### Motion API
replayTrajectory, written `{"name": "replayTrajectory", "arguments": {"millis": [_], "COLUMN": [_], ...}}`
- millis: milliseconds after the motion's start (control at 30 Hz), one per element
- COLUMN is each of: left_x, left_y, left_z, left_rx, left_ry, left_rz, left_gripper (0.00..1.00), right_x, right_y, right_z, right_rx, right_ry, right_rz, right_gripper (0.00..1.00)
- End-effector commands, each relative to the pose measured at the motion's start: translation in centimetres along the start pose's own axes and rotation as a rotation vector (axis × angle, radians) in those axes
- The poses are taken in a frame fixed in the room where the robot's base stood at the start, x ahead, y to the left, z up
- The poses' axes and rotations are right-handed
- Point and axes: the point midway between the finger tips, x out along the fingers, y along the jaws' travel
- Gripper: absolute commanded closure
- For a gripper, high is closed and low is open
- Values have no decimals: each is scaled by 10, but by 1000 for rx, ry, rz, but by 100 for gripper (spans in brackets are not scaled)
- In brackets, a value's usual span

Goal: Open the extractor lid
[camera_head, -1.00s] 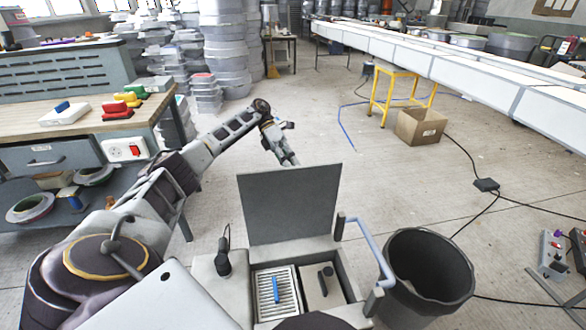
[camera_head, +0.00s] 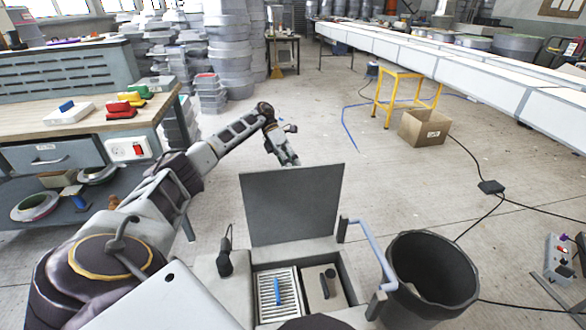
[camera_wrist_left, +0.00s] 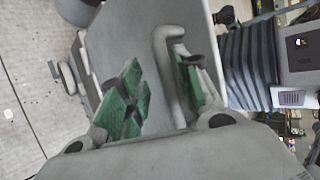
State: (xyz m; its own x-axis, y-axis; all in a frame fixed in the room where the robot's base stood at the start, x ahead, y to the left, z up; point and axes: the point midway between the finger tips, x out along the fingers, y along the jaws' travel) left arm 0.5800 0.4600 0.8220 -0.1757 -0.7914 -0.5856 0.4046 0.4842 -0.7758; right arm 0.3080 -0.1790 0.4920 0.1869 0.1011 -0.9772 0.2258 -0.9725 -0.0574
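The extractor is a pale grey box (camera_head: 350,262) at the bottom middle of the head view. Its dark grey lid (camera_head: 291,205) stands upright at the back, so the inside shows. My left arm reaches over from the left, and my left gripper (camera_head: 291,161) is at the far side of the lid's top edge, its tips hidden. In the left wrist view, the green-padded fingers of the left gripper (camera_wrist_left: 160,94) are apart. A pale grey bar-like handle (camera_wrist_left: 168,65) lies between them, closer to the right finger, in front of a flat grey panel. My right gripper is not seen.
Inside the box are a slatted grille (camera_head: 266,300) with a blue piece and a grey block with a black handle. A black bin (camera_head: 432,268) stands at the right beside a blue-grey rail (camera_head: 372,250). A workbench (camera_head: 60,125) is at the left. Floor beyond the lid is clear.

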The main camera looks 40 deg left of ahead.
Motion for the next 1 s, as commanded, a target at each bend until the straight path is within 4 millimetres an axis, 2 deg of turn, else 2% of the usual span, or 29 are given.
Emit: {"name": "replayTrajectory", "arguments": {"millis": [367,633,1000], "left_x": [-8,-28,-45], "left_y": [-1,-2,-1], "left_z": [1,2,1], "left_rx": [3,4,2], "left_ry": [-3,-5,-1], "left_rz": [0,0,0], "left_gripper": [66,66,66], "right_x": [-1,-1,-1], "right_y": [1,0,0], "right_z": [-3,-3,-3], "right_rx": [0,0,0], "right_ry": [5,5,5], "right_rz": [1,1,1], "right_gripper": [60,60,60]}}
